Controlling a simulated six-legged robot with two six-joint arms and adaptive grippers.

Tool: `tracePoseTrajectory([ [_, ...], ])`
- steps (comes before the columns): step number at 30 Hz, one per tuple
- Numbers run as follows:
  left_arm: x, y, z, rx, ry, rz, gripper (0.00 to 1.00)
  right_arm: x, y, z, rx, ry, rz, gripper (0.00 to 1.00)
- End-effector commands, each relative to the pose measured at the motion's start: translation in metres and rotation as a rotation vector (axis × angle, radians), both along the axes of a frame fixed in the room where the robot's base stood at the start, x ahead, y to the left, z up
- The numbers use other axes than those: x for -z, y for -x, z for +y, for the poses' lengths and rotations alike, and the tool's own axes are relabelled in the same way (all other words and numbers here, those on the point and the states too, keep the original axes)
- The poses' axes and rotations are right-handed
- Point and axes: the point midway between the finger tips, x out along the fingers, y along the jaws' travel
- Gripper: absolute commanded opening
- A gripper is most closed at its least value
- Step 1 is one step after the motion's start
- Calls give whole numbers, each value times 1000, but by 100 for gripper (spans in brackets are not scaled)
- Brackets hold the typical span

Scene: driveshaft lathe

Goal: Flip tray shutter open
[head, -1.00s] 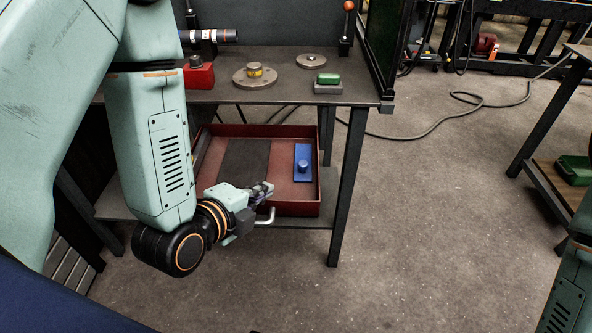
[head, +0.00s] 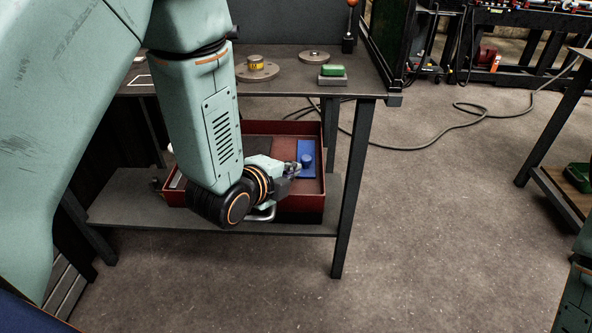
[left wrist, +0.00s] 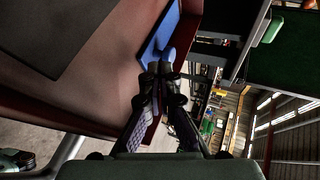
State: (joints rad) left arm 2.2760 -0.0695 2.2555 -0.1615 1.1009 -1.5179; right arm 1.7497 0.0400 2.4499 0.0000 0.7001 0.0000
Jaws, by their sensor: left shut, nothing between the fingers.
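The red tray (head: 300,205) sits on the lower shelf of the bench, with a silver handle (head: 262,214) at its front. A blue plate (head: 305,172) with a round blue knob (head: 307,158) lies at the tray's right side, next to a dark panel (head: 257,146). My left gripper (head: 294,168) is shut and empty, its tips close to the knob. In the left wrist view the fingertips (left wrist: 160,76) are just below the knob (left wrist: 168,53) and blue plate (left wrist: 160,30); I cannot tell whether they touch. My left arm hides the tray's left part.
The benchtop (head: 290,84) above the tray carries a flanged disc (head: 257,69), a smaller disc (head: 314,56) and a green block (head: 333,71). A bench leg (head: 352,190) stands just right of the tray. The floor (head: 440,220) to the right is open, with a cable (head: 450,128) across it.

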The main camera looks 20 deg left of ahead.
Motion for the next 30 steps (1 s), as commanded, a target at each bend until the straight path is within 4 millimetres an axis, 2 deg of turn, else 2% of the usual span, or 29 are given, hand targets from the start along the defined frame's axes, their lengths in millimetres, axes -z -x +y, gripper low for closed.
tracePoseTrajectory([
  [6, 4, -21, -4, 0, 0, 0, 0, 7, 0, 0, 0, 0, 0, 40],
  [20, 4, -25, -5, 0, 0, 0, 0, 7, 0, 0, 0, 0, 0, 40],
  [27, 5, -43, -2, 0, 1, 0, 0, 3, 0, 0, 0, 0, 0, 40],
  [30, 5, -45, -2, 0, 0, 1, 0, 3, 0, 0, 0, 0, 0, 40],
])
